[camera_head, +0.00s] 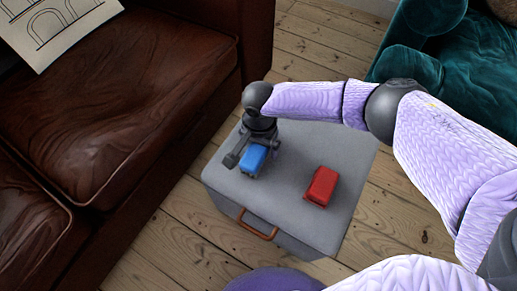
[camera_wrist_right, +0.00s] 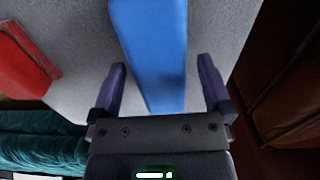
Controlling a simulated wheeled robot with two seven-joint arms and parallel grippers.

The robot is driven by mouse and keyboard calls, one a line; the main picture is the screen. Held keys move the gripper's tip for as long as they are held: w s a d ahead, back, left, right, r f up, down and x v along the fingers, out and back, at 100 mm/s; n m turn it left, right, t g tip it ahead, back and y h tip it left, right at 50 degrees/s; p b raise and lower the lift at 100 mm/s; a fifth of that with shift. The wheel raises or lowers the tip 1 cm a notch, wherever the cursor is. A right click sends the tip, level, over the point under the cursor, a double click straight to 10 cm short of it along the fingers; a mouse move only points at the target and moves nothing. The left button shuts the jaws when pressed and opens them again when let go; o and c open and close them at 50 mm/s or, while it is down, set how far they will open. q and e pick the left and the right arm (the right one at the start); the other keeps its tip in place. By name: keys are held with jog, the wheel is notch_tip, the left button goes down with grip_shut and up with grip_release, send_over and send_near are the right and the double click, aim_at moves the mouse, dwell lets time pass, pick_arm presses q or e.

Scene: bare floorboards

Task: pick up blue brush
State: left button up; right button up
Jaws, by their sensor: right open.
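The blue brush (camera_head: 252,160) shows as a blue block on top of a grey box-like ottoman (camera_head: 290,222). My right gripper (camera_head: 246,153) is right at it, coming down from above, and partly covers it. In the right wrist view the blue brush (camera_wrist_right: 152,55) runs lengthwise between the two open fingers of my right gripper (camera_wrist_right: 160,85). There is a gap on each side, wider on the right, and I see no finger pressing on it. My left gripper is not in view.
A red block (camera_head: 321,186) lies on the ottoman to the right of the blue brush. A brown leather sofa (camera_head: 120,100) stands close on the left. A teal seat (camera_head: 460,60) is at the back right. Bare floorboards (camera_head: 180,240) surround the ottoman.

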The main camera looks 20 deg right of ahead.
jog(key=c, duration=1.3)
notch_tip(320, 180, up, 5)
jog(key=p, duration=0.4)
jog(key=shift+r, duration=0.1)
notch_tip(320, 180, up, 4)
jog(key=p, duration=0.3)
jog(key=shift+f, duration=0.25)
jog(key=shift+r+p, duration=0.35)
jog(key=shift+r, duration=0.2)
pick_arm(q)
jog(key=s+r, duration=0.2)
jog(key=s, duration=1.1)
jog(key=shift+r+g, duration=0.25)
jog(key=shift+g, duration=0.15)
pick_arm(e)
jog(key=shift+r, duration=0.1)
